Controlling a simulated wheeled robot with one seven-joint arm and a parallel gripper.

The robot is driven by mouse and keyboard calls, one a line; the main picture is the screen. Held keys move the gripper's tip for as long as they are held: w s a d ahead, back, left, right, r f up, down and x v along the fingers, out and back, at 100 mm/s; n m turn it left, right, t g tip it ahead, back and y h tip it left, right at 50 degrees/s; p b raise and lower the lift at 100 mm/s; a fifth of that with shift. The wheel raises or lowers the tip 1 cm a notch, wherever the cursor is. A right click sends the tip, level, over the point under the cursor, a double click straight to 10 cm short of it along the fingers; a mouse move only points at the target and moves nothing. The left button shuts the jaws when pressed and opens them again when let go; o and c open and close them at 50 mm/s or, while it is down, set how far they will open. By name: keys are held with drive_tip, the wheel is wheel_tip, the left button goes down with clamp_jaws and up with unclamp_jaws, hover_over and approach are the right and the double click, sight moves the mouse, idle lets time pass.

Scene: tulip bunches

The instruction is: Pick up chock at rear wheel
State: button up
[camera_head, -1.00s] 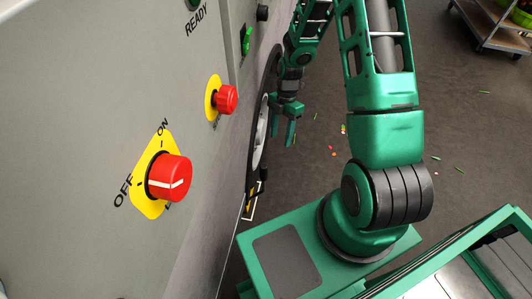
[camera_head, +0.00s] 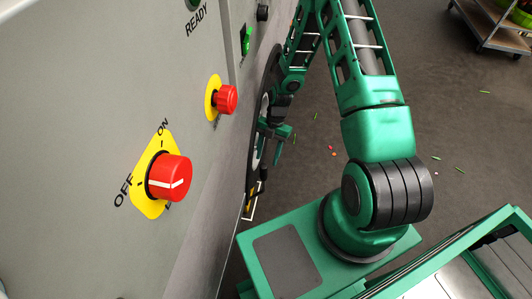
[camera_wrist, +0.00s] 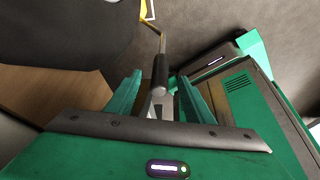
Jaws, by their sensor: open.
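The chock (camera_head: 250,196), with yellow and black markings, sits low beside the dark wheel (camera_head: 277,72) against the grey machine's side. Its upright black handle (camera_head: 263,184) shows just below my gripper (camera_head: 276,151). In the wrist view a black handle grip (camera_wrist: 160,70) on a thin bent rod appears between the fingers of my gripper (camera_wrist: 158,84). The fingers are open, one on each side of it in the picture; contact is not visible. A yellow part of the chock (camera_wrist: 147,9) shows at the top edge. Most of its body is hidden.
The grey machine panel (camera_head: 95,90) stands close on the left, with a red knob (camera_head: 169,177) and red button (camera_head: 226,99) sticking out. A trolley (camera_head: 495,28) stands far right. Small scraps (camera_head: 331,149) lie on the open grey floor.

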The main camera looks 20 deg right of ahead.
sight(262, 180)
drive_tip(key=x, duration=0.9)
drive_tip(key=shift+f, duration=0.2)
drive_tip(key=shift+a, duration=0.1)
clamp_jaws()
